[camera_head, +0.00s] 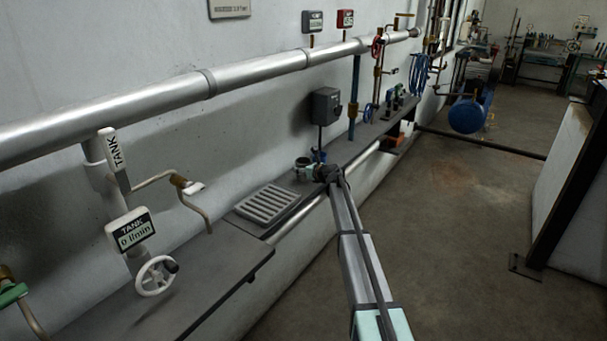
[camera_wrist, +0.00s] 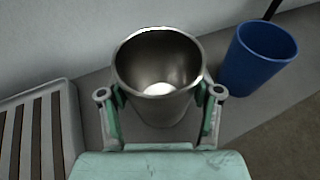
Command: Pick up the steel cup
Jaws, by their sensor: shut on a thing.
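The steel cup (camera_wrist: 157,85) stands upright and open at the top in the wrist view, and its inside looks empty. My gripper (camera_wrist: 160,100) has one finger on each side of the cup, with the green pads against its wall. It is shut on the cup. In the head view my gripper (camera_head: 318,172) is small and far off, above the grey ledge beside the wall. The cup is hard to make out there, and I cannot tell whether its base touches the ledge.
A blue cup (camera_wrist: 258,56) stands close on the right of the steel cup. A slatted grate (camera_wrist: 36,125) lies on the left; it also shows in the head view (camera_head: 267,204). A white handwheel (camera_head: 155,276) and a pipe (camera_head: 250,77) run along the wall.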

